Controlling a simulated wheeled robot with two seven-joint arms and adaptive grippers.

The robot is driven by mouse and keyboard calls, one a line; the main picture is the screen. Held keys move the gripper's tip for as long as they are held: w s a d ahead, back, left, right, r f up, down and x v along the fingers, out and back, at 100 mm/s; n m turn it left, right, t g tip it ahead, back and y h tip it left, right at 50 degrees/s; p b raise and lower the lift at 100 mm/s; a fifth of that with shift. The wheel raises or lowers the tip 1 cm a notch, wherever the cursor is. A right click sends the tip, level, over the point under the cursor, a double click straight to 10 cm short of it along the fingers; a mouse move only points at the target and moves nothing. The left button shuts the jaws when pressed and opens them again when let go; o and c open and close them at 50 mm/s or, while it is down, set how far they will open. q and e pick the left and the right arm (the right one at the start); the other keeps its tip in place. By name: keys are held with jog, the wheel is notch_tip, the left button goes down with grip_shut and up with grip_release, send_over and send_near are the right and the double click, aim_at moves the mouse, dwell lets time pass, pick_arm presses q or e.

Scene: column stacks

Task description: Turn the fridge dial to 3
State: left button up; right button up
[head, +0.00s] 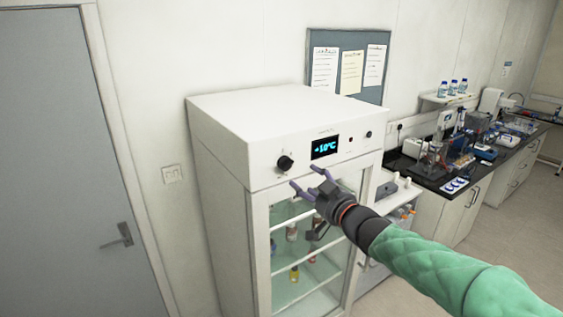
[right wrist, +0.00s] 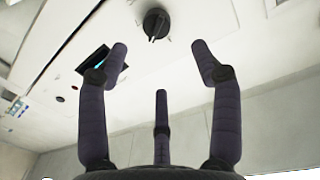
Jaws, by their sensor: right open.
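The black fridge dial (head: 285,163) sits on the white front panel of the fridge (head: 232,128), left of a display (head: 324,147) that reads about +10°C. The dial also shows in the right wrist view (right wrist: 156,23), beyond the fingertips. Any marks around the dial are too small to read. My right gripper (head: 304,178) is open and empty, a little below and right of the dial in the head view, apart from it. In the right wrist view my right gripper (right wrist: 160,62) has its fingers spread wide. My left gripper is not in view.
The fridge's glass door (head: 298,268) shows bottles on shelves. A grey door (head: 60,150) stands at left. A notice board (head: 347,65) hangs behind the fridge. A dark lab bench (head: 440,178) with equipment is at right.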

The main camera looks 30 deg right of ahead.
aim_at(289, 166)
jog(key=w+p, duration=0.1)
jog(key=w, duration=0.9)
jog(key=shift+w+d, duration=0.1)
jog(key=shift+w, duration=0.3)
jog(key=shift+s+r, duration=0.1)
jog(key=shift+r, duration=0.05)
jog(key=c, duration=1.1)
